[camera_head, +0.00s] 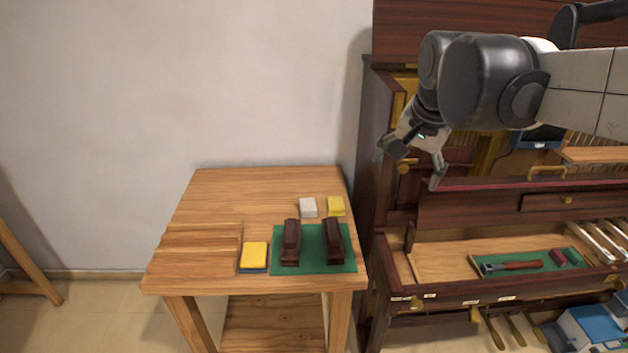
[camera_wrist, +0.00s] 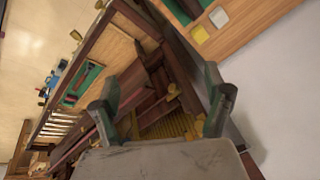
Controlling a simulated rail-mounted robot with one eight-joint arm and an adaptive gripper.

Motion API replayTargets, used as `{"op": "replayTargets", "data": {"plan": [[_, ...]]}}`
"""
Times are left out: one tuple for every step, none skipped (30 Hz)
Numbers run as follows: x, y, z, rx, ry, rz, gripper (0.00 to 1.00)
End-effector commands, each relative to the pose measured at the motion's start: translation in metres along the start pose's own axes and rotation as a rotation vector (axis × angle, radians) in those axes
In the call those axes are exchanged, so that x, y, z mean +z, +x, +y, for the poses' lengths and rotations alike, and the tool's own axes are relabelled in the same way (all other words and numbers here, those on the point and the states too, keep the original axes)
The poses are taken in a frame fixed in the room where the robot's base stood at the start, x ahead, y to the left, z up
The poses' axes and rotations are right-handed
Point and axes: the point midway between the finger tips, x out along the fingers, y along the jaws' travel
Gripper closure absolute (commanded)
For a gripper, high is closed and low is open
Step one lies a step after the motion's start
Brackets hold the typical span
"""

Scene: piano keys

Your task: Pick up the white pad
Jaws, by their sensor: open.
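The white pad (camera_head: 308,207) is a small pale block lying on the wooden table, behind the green mat (camera_head: 318,267) and just left of a small yellow pad (camera_head: 336,206). The white pad also shows in the wrist view (camera_wrist: 219,17), near the top edge. My gripper (camera_head: 411,168) is open and empty, raised in front of the piano, to the right of and above the table. In the wrist view its two fingers (camera_wrist: 160,105) are spread apart, with the piano's inside between and beyond them. The gripper is well apart from the white pad.
Two dark brown blocks (camera_head: 291,243) stand on the green mat. A larger yellow pad (camera_head: 254,255) lies on a dark piece at the table's front. The open piano (camera_head: 440,225), holding tools on its shelf, stands close to the table's right side. The table's back left is clear.

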Motion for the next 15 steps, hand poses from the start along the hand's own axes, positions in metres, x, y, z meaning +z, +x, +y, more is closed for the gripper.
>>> {"op": "replayTargets", "data": {"plan": [[-0.010,0.007,-0.012,0.006,0.029,-0.013,0.18],[-0.015,0.010,-0.019,0.009,0.049,-0.020,0.18],[-0.022,0.015,-0.027,0.016,0.076,-0.031,0.18],[-0.027,0.019,-0.034,0.020,0.096,-0.039,0.18],[-0.031,0.023,-0.040,0.025,0.117,-0.046,0.18],[-0.037,0.029,-0.049,0.031,0.144,-0.056,0.18],[-0.041,0.034,-0.056,0.037,0.165,-0.063,0.18],[-0.046,0.038,-0.062,0.042,0.185,-0.070,0.18],[-0.051,0.045,-0.071,0.050,0.212,-0.079,0.18],[-0.055,0.050,-0.077,0.057,0.232,-0.086,0.18],[-0.059,0.056,-0.083,0.063,0.252,-0.092,0.18],[-0.064,0.063,-0.092,0.071,0.279,-0.100,0.18],[-0.067,0.069,-0.098,0.078,0.299,-0.107,0.18],[-0.070,0.075,-0.105,0.085,0.320,-0.113,0.18],[-0.074,0.083,-0.113,0.094,0.347,-0.120,0.18]]}}
